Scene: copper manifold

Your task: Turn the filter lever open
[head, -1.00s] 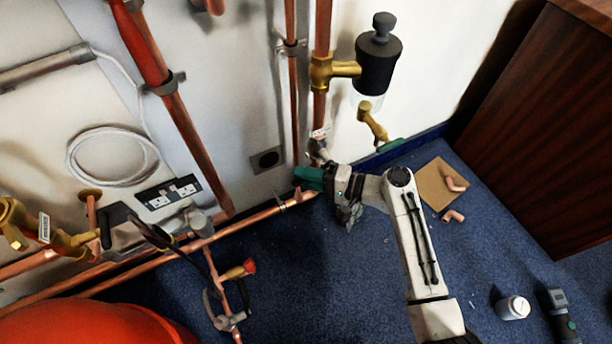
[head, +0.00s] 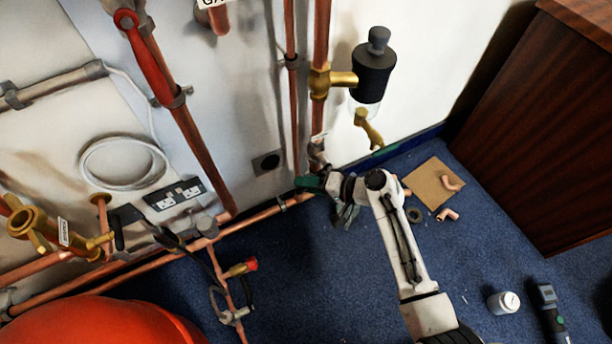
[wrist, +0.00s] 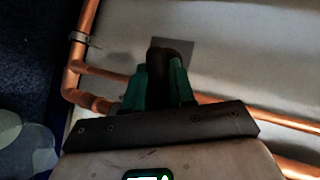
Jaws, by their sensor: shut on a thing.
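My gripper (head: 308,183) is low at the wall, at the foot of the thick vertical copper pipe. A grey valve fitting (head: 318,153) with a small pale tag sits just above it. In the wrist view my green fingers (wrist: 166,84) are closed on a dark lever-like piece (wrist: 171,54), which I take to be the filter lever. Its far end shows past the fingertips; the rest is hidden between them. In the head view my gripper hides the lever, so its angle cannot be told. A dark canister (head: 374,75) on a brass tee (head: 320,82) stands above.
Copper pipes (head: 263,216) run along the wall base to the left. A red-handled lever (head: 145,55) and a brass valve (head: 30,222) are further left. A cardboard piece (head: 425,184), copper elbows (head: 448,215) and a white pot (head: 503,303) lie on the blue carpet. A wooden cabinet (head: 550,120) stands right.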

